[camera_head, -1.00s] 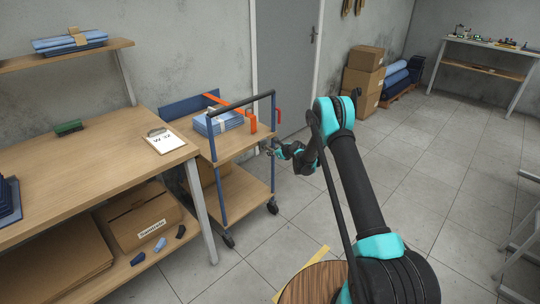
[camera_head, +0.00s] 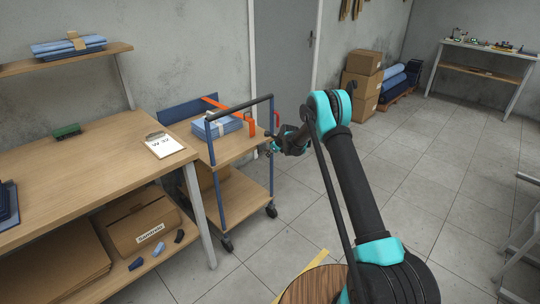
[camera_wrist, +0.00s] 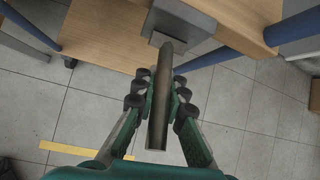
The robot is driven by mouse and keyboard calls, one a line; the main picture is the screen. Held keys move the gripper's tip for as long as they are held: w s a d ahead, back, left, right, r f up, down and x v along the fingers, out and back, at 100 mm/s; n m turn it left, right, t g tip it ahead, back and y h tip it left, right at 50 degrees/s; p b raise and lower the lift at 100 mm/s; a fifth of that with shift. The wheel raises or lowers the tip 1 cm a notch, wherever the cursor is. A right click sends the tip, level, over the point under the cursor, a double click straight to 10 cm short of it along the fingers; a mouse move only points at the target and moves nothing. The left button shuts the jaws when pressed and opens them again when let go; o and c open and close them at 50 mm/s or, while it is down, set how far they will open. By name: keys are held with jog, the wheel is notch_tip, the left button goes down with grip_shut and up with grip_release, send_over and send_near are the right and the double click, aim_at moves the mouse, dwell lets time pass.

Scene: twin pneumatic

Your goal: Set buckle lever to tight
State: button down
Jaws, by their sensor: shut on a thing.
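The buckle lever (camera_wrist: 158,125) is a long grey bar in the wrist view, running out from a grey block (camera_wrist: 186,18) at the cart's edge. My gripper (camera_wrist: 160,100) is shut on the lever, with one dark padded finger on each side of it. In the head view, my gripper (camera_head: 272,148) is at the right edge of the cart's upper shelf, where the lever is too small to make out. An orange strap (camera_head: 239,106) runs over folded blue cloth (camera_head: 217,126) on that shelf.
The cart (camera_head: 242,190) has blue posts and a dark top bar (camera_head: 240,105) close to my gripper. A red handle (camera_head: 277,119) stands beside it. A wooden workbench (camera_head: 90,175) with a clipboard (camera_head: 164,145) is at the left.

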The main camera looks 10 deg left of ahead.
jog(key=c, duration=1.5)
grip_release()
jog(key=shift+c, duration=0.2)
jog(key=shift+r, duration=0.1)
jog(key=v, duration=1.2)
